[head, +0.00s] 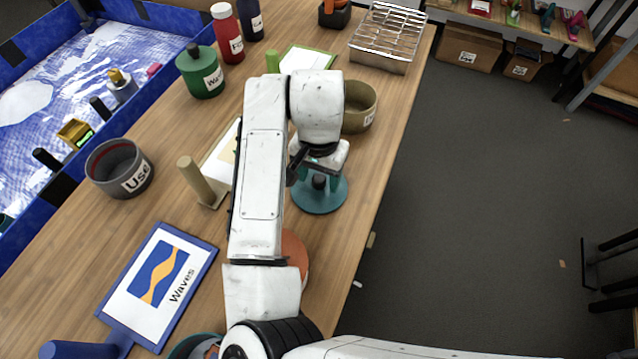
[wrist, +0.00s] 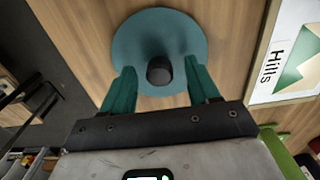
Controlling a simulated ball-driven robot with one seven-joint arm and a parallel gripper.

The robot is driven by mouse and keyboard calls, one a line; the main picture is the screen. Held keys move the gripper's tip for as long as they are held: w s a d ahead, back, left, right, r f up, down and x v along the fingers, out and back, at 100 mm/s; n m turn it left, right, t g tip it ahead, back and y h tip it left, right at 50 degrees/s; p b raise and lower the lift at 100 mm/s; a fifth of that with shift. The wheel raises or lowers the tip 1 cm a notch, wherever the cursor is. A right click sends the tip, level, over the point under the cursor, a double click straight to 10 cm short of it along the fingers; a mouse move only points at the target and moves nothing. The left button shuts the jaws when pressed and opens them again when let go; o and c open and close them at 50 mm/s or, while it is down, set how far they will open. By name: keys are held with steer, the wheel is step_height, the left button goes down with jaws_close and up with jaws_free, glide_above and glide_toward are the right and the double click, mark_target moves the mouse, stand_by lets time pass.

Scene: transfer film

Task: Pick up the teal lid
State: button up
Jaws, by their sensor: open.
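The teal lid (head: 323,201) is a round disc with a dark knob, lying flat on the wooden table near its right edge in the head view. It also shows in the wrist view (wrist: 136,40), with its black knob (wrist: 159,71) standing up at its near part. My gripper (head: 319,178) is right above the lid, partly hidden by my arm in the head view. In the wrist view my gripper (wrist: 161,82) has its two teal fingers apart, one on each side of the knob. I cannot tell whether either finger touches it.
A grey "Use" pot (head: 120,169), a green lidded pot (head: 201,72) and an olive pot (head: 359,106) stand on the table. A metal rack (head: 387,38) is at the back. A Waves board (head: 160,283) lies front left. An orange disc (head: 295,252) lies partly under my arm.

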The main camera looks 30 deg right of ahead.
steer(key=shift+c, duration=0.4)
jaws_close()
steer(key=shift+r, duration=0.2)
